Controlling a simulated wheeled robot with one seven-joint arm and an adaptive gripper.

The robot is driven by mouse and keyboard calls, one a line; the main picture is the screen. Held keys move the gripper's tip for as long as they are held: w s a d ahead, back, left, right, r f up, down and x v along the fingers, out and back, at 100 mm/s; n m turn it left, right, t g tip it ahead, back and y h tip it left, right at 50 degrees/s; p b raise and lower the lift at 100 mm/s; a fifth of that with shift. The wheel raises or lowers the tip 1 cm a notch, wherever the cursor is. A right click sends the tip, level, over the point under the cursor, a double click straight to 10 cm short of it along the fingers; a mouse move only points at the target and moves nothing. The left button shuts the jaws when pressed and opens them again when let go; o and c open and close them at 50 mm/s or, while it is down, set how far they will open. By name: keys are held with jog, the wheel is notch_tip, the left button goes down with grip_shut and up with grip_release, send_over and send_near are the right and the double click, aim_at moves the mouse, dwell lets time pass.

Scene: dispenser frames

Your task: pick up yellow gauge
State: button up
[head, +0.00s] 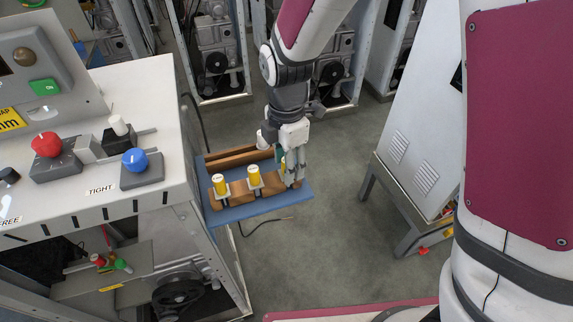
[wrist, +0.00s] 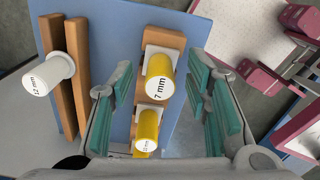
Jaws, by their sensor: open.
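Three yellow gauges show in the head view, standing in a wooden rack on a blue shelf: one at the left (head: 220,185), one in the middle (head: 254,177), and one mostly hidden behind my fingers at the right. My gripper (head: 292,170) is open and low over the right end of the rack. In the wrist view a yellow gauge marked 7 mm (wrist: 158,78) stands between the open fingers of my gripper (wrist: 160,75), with gaps on both sides. Another yellow gauge (wrist: 147,130) is lower in that view, its label hard to read.
A white gauge marked 12 mm (wrist: 52,72) stands on a second wooden rack beside the yellow row. The blue shelf (head: 262,208) juts from a white console (head: 150,90) with red and blue knobs. Open floor (head: 330,235) lies right of the shelf, before a grey cabinet (head: 405,130).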

grip_shut()
jog(key=shift+r, duration=0.15)
